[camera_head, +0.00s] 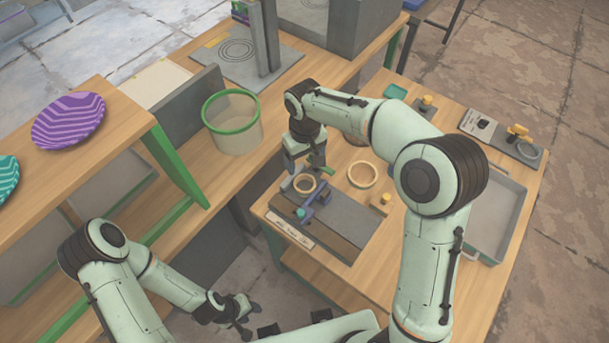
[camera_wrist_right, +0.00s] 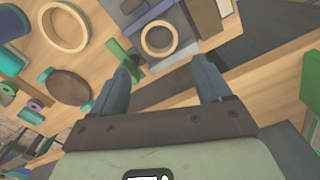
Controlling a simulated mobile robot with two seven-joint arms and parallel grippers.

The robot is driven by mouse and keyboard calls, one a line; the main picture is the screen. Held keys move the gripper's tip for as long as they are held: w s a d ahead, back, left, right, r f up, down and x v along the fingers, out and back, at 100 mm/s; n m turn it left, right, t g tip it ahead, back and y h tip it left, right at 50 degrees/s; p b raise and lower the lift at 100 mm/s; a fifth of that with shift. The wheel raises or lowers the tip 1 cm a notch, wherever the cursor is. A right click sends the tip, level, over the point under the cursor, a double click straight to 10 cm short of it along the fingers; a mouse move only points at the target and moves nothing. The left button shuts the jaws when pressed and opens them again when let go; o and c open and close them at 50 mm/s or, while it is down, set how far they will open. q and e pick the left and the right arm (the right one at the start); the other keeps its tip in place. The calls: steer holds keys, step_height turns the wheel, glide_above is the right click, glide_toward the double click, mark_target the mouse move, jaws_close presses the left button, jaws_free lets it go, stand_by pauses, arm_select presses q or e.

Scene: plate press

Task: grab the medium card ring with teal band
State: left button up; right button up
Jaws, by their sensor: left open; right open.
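A smaller pale wooden ring (camera_head: 304,192) sits on a grey fixture (camera_head: 341,226) on the right-hand table; it also shows in the right wrist view (camera_wrist_right: 147,47). A larger pale ring (camera_head: 350,179) lies on the wood to its right and shows at upper left in the right wrist view (camera_wrist_right: 46,31). I cannot make out a teal band on either. My right gripper (camera_head: 305,170) is open and empty, pointing down just behind the smaller ring; its fingers (camera_wrist_right: 162,72) have nothing between them. My left gripper (camera_head: 242,312) is open and low at the front, away from the rings.
A green-rimmed bin (camera_head: 234,132) stands left of my right gripper. A blue-purple clamp-like part (camera_head: 314,203) lies on the fixture. A grey tray (camera_head: 508,210) is at the table's right. Purple (camera_head: 68,121) and teal (camera_head: 6,184) striped plates lie on the left shelf.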

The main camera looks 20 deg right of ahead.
glide_above(305, 187)
steer(key=f, duration=0.6)
steer(key=shift+s+f, duration=0.1)
steer(key=shift+s, duration=0.15)
steer(key=f, duration=0.5)
steer(key=shift+w+f, duration=0.25)
steer(key=shift+f, duration=0.1)
steer(key=c, duration=0.8)
